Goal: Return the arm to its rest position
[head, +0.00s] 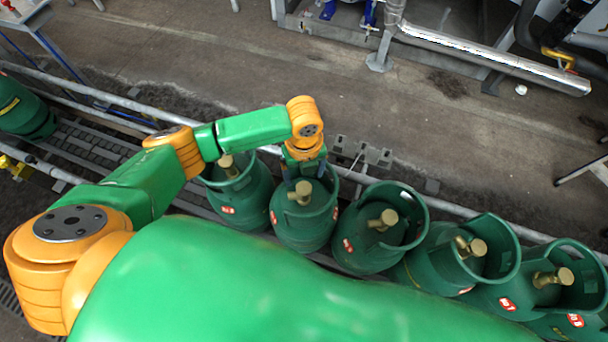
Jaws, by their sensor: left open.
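My left arm comes in from the left, green with orange joints, and reaches over a row of green gas cylinders. My left gripper (303,180) points down at the collar of the second cylinder from the left in the near row (300,228), close above its brass valve (301,193). The gripper is open. I cannot tell whether its fingers touch the valve or collar. My right gripper is not in the view.
More green cylinders (377,245) stand in a line on the conveyor to the right, and one (24,112) stands far left. A grey rail (110,98) runs behind the row. The concrete floor (200,50) beyond is mostly clear. A silver pipe (480,57) is at the upper right.

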